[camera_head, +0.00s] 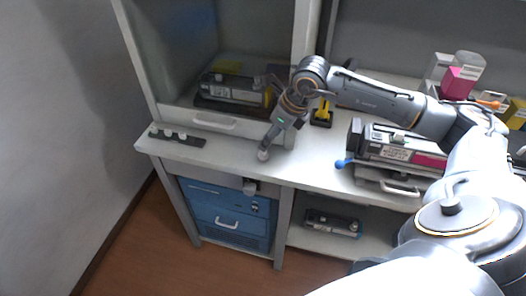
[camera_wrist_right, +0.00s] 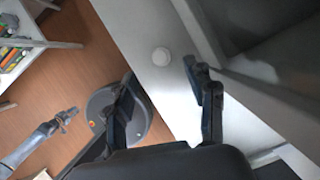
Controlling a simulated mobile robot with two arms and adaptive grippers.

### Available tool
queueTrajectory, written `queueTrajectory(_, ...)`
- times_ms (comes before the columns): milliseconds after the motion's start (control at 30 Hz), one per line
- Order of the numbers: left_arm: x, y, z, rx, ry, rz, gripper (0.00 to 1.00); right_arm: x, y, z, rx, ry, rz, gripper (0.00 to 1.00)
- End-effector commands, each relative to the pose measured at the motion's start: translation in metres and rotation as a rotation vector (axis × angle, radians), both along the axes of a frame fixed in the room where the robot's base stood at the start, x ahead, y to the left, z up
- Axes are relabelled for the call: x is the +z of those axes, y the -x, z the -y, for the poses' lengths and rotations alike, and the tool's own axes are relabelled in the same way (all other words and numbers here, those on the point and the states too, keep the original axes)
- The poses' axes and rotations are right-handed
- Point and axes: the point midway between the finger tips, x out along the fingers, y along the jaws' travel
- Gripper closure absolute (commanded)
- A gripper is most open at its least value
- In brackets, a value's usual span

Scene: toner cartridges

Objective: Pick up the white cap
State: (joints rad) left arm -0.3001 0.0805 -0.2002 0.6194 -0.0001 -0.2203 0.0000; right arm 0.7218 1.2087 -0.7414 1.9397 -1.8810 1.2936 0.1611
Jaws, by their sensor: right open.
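The white cap (camera_wrist_right: 161,56) is a small round piece on the pale countertop in the right wrist view. In the head view a small white round thing (camera_head: 263,155), likely this cap, shows at the tip of my right gripper (camera_head: 268,143). My right gripper (camera_wrist_right: 160,72) is open in the wrist view, its dark fingers on either side below the cap, and nothing is between them. I cannot tell if the fingers touch the counter. A grey arm end, likely my left gripper (camera_wrist_right: 68,116), shows small at the wrist view's left; its jaws are unclear.
A dark strip (camera_head: 178,138) with white round pieces lies at the counter's left end. A toner cartridge (camera_head: 232,90) sits in the glass-sided cabinet behind my gripper. A printer-like unit (camera_head: 398,147) stands right. A blue drawer unit (camera_head: 228,210) is below. The counter's front edge is close.

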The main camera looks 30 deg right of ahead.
Motion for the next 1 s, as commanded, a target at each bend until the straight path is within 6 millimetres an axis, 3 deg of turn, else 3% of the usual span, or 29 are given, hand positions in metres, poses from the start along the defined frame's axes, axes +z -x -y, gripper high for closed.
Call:
queueTrajectory(333,0.011,0.0,0.0,-0.001,0.0,0.0,0.79,-0.029,-0.01,-0.006,0.001,-0.002,-0.002,0.45)
queueTrajectory(600,0.023,0.0,0.001,-0.001,0.001,0.001,0.79,-0.065,-0.022,-0.011,0.0,-0.003,0.0,0.45)
queueTrajectory(867,0.022,0.0,0.001,0.0,0.001,0.001,0.79,-0.07,-0.024,-0.011,0.001,-0.003,0.001,0.45)
queueTrajectory(1000,0.022,0.0,0.001,0.0,0.001,0.001,0.79,-0.069,-0.024,-0.011,0.001,-0.003,0.001,0.69)
